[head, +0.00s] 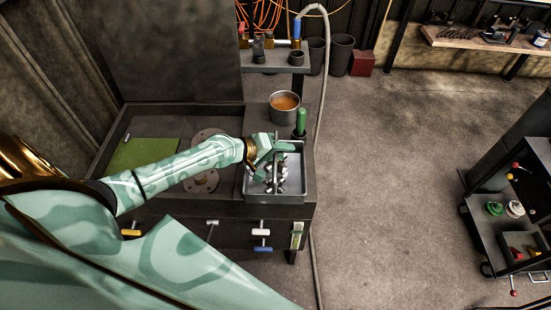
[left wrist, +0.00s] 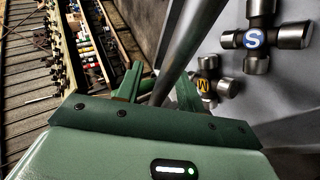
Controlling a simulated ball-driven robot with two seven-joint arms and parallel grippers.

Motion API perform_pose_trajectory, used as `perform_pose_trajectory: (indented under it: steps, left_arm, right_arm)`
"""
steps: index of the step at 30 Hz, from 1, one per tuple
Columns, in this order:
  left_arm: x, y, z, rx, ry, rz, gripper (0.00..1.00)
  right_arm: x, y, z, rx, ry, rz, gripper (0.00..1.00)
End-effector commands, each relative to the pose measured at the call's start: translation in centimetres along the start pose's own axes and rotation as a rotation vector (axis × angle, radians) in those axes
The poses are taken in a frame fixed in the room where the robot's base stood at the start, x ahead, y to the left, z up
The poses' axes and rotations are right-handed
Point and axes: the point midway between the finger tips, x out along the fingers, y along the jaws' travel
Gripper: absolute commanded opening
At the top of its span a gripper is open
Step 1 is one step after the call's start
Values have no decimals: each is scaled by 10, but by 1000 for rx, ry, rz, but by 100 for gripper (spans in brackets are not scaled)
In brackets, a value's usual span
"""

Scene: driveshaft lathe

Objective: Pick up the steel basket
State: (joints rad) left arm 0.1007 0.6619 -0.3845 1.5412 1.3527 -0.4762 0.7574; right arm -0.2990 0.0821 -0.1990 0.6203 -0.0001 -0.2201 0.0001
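The steel basket (head: 249,190) is a grey open box with an upright handle. It stands near the right end of the dark bench, and several metal cross pieces (head: 281,178) lie in it. My left gripper (head: 276,146) is over the basket at its handle. In the left wrist view a grey bar (left wrist: 190,50), which looks like the handle, passes by the green fingers of my left gripper (left wrist: 160,84). Whether they press on it is unclear. Two cross pieces marked S (left wrist: 253,39) and M (left wrist: 203,83) show in the basket there. My right gripper is out of view.
A pot of orange liquid (head: 284,107) and a green-topped bottle (head: 300,123) stand just behind the basket. A grey hose (head: 321,100) runs down beside the bench's right end. The floor (head: 400,180) to the right is clear up to a dark cart (head: 502,240).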

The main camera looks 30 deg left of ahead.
Motion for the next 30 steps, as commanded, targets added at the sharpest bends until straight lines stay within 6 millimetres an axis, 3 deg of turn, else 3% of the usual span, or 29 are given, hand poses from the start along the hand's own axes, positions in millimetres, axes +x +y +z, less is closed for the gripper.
perform_pose_trajectory:
  steps: [2, 6, 30]
  left_arm:
    - [0, 0, 0, 0, 0, 0, 35]
    - [0, 0, 0, 0, 0, 0, 0]
    - [-1, -1, 0, -1, 0, -1, 0]
  right_arm:
    - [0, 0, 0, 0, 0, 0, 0]
    - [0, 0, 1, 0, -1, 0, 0]
    - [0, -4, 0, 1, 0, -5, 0]
